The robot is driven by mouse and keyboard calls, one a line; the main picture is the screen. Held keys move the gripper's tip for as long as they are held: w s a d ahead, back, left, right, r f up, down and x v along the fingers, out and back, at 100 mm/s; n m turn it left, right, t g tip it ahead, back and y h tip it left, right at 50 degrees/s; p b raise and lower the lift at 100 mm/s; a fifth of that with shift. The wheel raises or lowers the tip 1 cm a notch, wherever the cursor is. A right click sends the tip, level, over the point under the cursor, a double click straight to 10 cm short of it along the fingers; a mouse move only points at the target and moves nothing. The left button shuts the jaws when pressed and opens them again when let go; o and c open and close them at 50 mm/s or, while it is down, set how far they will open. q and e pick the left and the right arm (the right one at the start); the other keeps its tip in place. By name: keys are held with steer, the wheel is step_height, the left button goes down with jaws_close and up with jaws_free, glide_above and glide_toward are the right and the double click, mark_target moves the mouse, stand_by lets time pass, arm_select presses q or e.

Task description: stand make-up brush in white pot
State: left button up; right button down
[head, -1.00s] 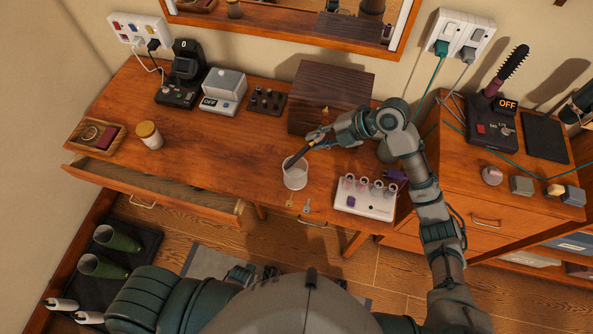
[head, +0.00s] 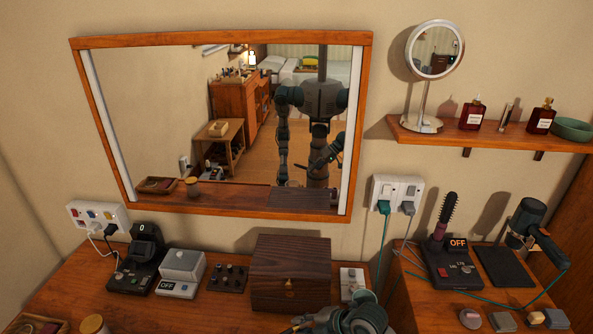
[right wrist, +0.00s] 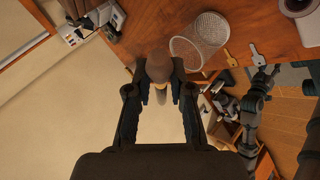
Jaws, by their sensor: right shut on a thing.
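In the right wrist view my right gripper (right wrist: 160,92) is shut on the make-up brush (right wrist: 158,68); a rounded brown end shows between the fingers. The white pot (right wrist: 200,40), pale and see-through, stands on the dresser just beyond the brush end. The brush looks outside the pot's rim, though the gap is unclear.
Two keys (right wrist: 229,57) lie beside the pot near the dresser edge. A dark wooden box (head: 290,272) stands at the back of the dresser, beside a small dark rack (head: 228,278) and a grey-white box (head: 182,268). The wall mirror (head: 225,215) hangs behind.

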steer(key=s+d+f+m+t+h, duration=0.1)
steer(key=d+m+h, duration=0.3)
steer(key=d, duration=0.5)
steer(key=s+d+f+m+t+h, duration=0.2)
steer(key=d+f+m+t+h, duration=0.1)
steer(key=d+m, duration=0.5)
steer(key=shift+d+m+t+h, duration=0.3)
steer(key=shift+d+t+h, duration=0.4)
steer(key=shift+d+h, duration=0.15)
steer(key=shift+a+f, duration=0.1)
